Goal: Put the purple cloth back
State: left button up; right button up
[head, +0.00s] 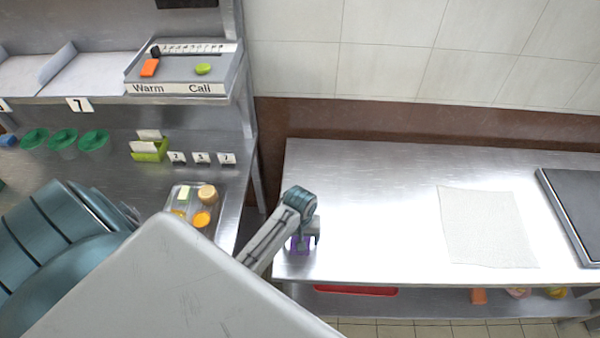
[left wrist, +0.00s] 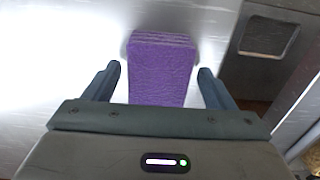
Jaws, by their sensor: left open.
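The purple cloth (left wrist: 160,68) is a folded, layered block in the left wrist view. It lies on the steel table and sits between the two open fingers of my left gripper (left wrist: 160,85), with a small gap on each side. My right gripper is in neither view.
A pale textured sheet (head: 487,228) lies on the steel table (head: 370,200). A dark flat slab (head: 575,215) is at the right. A shelf unit with a tray of food (head: 190,222) stands left, across a gap. A red tray (head: 345,290) is on the lower shelf.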

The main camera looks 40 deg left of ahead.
pick_arm(q)
jog(key=shift+w+r, duration=0.1)
jog(key=shift+r, duration=0.2)
notch_tip(320, 180, up, 8)
jog(key=b, duration=0.3)
jog(key=shift+r, duration=0.15)
notch_tip(320, 180, up, 3)
jog(key=shift+r+p, duration=0.1)
jog(key=shift+p, duration=0.4)
